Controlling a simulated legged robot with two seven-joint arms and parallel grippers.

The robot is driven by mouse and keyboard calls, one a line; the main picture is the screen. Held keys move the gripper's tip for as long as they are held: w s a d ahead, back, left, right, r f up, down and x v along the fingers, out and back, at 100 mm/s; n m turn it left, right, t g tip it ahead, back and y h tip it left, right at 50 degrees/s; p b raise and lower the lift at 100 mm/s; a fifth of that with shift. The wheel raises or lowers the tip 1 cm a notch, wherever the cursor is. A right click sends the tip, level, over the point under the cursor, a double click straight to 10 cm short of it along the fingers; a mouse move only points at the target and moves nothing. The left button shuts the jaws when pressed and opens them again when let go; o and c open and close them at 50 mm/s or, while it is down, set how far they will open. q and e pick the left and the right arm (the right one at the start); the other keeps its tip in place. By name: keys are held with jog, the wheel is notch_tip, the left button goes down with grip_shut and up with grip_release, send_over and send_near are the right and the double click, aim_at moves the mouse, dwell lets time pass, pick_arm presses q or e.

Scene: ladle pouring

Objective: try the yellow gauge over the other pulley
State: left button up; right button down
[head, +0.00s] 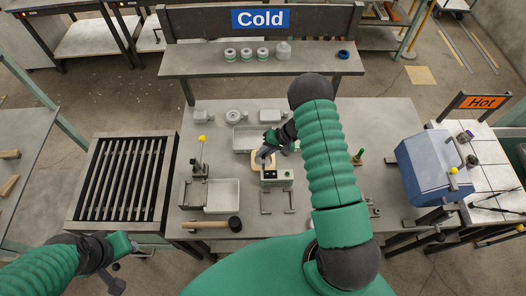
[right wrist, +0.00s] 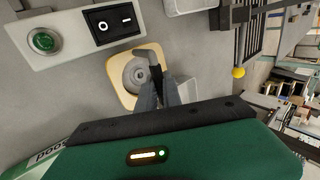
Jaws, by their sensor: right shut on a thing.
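The yellow gauge (head: 255,163) shows as a tan, rounded square plate at the middle of the table. In the right wrist view the gauge (right wrist: 119,91) surrounds a grey round pulley (right wrist: 138,75). I cannot tell whether it lies flat around the pulley or hovers over it. My right gripper (head: 268,154) is at the gauge. Its grey fingers (right wrist: 160,92) are shut at the gauge's edge, partly hiding it and the pulley. Another round grey part (head: 233,117), perhaps a pulley, stands farther back on the table. My left gripper (head: 123,262) is low at the left, away from the table; its jaws are unclear.
A switch box (head: 277,178) with a green button stands just in front of the gauge. White trays (head: 222,196) (head: 247,131), a yellow-topped stand (head: 200,157) and a mallet (head: 208,224) are around it. A blue box (head: 426,165) is at the right. My right arm hides part of the table.

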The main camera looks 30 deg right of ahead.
jog(key=shift+s+f, duration=0.1)
jog(key=shift+f, duration=0.2)
dwell(0.4)
jog(key=c, duration=1.4)
grip_release()
jog(key=shift+c, duration=0.2)
jog(key=b+v, duration=0.2)
jog(key=v, duration=1.4)
jog(key=shift+d+r+b, duration=0.25)
jog(key=shift+b, duration=0.05)
